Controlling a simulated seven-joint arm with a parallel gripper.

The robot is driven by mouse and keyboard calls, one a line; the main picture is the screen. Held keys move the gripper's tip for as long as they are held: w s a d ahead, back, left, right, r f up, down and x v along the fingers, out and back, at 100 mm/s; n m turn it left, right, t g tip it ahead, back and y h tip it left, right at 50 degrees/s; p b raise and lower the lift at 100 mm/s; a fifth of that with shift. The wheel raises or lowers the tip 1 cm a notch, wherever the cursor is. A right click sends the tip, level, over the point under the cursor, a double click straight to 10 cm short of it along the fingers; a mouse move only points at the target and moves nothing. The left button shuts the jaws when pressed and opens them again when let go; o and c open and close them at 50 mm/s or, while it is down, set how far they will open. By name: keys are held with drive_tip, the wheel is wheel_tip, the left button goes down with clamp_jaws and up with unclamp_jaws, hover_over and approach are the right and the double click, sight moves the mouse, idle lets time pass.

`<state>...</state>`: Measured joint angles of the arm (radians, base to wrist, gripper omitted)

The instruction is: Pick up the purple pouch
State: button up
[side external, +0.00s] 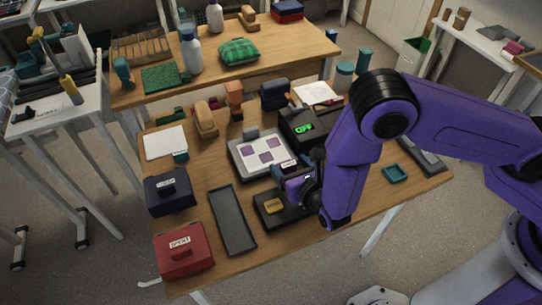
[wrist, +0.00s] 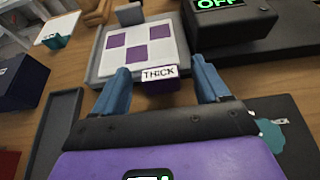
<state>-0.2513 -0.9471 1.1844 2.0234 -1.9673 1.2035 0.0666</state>
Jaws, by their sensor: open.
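A small purple thing with a white label reading THICK, seemingly the purple pouch (wrist: 162,88), lies just in front of the white board with purple squares. In the wrist view it is between the two blue fingers of my gripper (wrist: 161,72), with gaps at both sides. My gripper is open and holds nothing. In the side view my gripper (side external: 287,178) is low over the table by the board's front edge. The label (side external: 288,165) shows there, but my gripper hides most of the pouch.
The white board (side external: 262,152) rests in a grey tray. A black box with a green OFF display (side external: 303,128) stands behind right. A dark flat tray (side external: 232,220), a navy box (side external: 170,193) and a red box (side external: 183,252) are left.

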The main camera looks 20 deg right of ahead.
drive_tip(key=shift+x, duration=0.95)
drive_tip(key=c, duration=1.1)
drive_tip(key=shift+o, duration=0.2)
drive_tip(key=shift+r, duration=0.15)
